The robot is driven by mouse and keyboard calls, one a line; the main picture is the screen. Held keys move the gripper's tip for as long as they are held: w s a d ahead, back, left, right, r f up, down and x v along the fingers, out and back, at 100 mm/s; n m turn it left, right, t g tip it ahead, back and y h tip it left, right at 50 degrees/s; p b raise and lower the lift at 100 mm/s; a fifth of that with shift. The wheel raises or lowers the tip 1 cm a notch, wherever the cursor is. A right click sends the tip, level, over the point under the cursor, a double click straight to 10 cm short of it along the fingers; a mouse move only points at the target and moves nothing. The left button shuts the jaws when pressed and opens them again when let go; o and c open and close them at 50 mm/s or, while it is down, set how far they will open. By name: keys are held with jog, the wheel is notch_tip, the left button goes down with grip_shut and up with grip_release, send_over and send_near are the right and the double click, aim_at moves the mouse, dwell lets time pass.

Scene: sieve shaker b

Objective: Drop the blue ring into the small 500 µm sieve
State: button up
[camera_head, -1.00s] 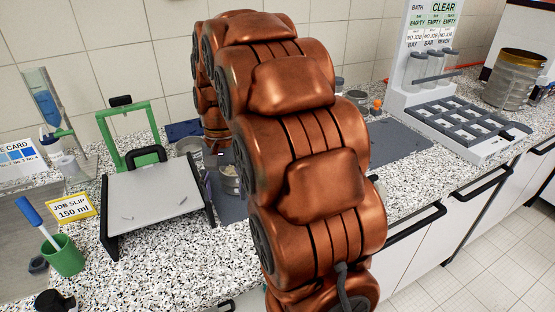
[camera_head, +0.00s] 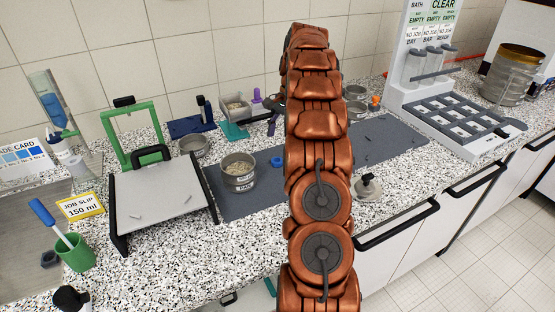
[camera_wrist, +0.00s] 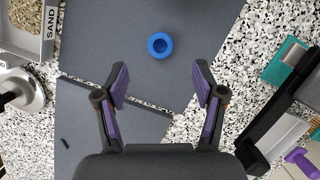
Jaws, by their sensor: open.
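The blue ring (camera_wrist: 159,45) lies flat on the dark grey mat, just beyond my fingertips and roughly centred between them in the wrist view. A small blue piece that looks like this ring (camera_head: 277,161) shows just left of my arm in the head view. My gripper (camera_wrist: 161,68) is open and empty, its two purple-padded fingers spread apart. A round metal vessel marked PAN (camera_head: 238,172), with pale grains in it, stands on the mat left of the ring. No 500 µm label is readable, so I cannot tell which vessel is that sieve.
A box marked SAND (camera_wrist: 48,25) and a metal piece with a black knob (camera_wrist: 22,95) are on the left in the wrist view. A metal bowl (camera_head: 194,146) stands behind the white-topped frame (camera_head: 160,195). Small round metal vessels (camera_head: 355,108) stand right of my arm. The mat's right part (camera_head: 385,140) is mostly clear.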

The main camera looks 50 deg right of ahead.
aim_at(277, 160)
jog(key=shift+s+d+f+p, duration=0.1)
jog(key=shift+d+f+p, duration=0.1)
jog(key=shift+f, duration=0.55)
jog(key=shift+s+d+f+p, duration=0.1)
jog(key=shift+f+p, duration=0.1)
jog(key=shift+f, duration=0.55)
jog(key=shift+a+p+x, duration=0.2)
jog(key=shift+p+x, duration=0.35)
jog(key=shift+x, duration=0.4)
jog(key=shift+a+p+x, duration=0.2)
jog(key=shift+p+x, duration=0.35)
jog(key=shift+x, duration=0.4)
jog(key=shift+w+a+f, duration=0.1)
jog(key=shift+w+f, duration=0.05)
jog(key=shift+f, duration=0.4)
jog(key=shift+c, duration=0.3)
jog(key=c, duration=0.9)
jog(key=shift+c, duration=0.2)
